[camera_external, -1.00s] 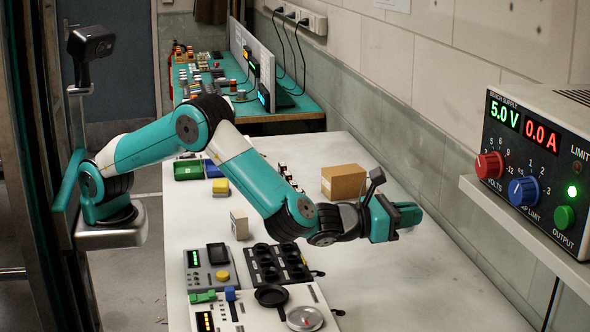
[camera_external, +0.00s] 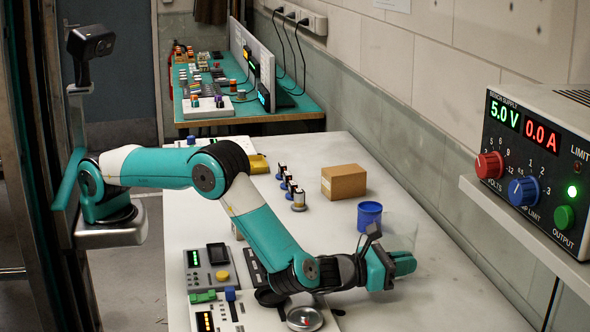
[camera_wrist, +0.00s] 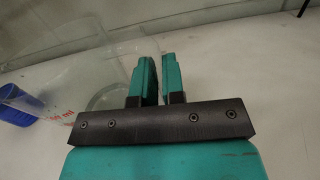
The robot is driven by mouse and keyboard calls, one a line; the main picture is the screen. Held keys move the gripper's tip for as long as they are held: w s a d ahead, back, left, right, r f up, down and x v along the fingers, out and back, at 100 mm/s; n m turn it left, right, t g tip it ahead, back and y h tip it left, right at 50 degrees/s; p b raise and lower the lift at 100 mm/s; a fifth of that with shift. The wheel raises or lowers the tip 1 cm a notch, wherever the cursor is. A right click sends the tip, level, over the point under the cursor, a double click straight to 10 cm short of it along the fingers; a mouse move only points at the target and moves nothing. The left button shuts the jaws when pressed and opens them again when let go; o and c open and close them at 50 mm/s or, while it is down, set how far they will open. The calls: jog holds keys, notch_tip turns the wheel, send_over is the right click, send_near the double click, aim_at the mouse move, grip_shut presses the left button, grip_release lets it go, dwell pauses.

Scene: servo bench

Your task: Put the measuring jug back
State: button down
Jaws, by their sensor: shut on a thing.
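The measuring jug (camera_external: 401,230) is clear and faint, standing out past my gripper (camera_external: 403,265) at the right of the white bench. In the wrist view the jug (camera_wrist: 97,72) shows as a large clear wall with red markings, left of and behind the fingers. My gripper (camera_wrist: 160,72) is shut on the jug, with a narrow gap between its teal fingers. Whether they grip its handle or its wall is not clear. I cannot tell whether the jug's base touches the bench.
A blue cup (camera_external: 369,215) stands close left of the jug, also at the wrist view's left edge (camera_wrist: 18,104). A cardboard box (camera_external: 343,182) and several small servo-like parts (camera_external: 298,200) stand farther back. Bench (camera_external: 450,292) is clear at the front right.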

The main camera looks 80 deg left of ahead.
jog(key=shift+f, duration=0.15)
jog(key=c, duration=1.2)
grip_release()
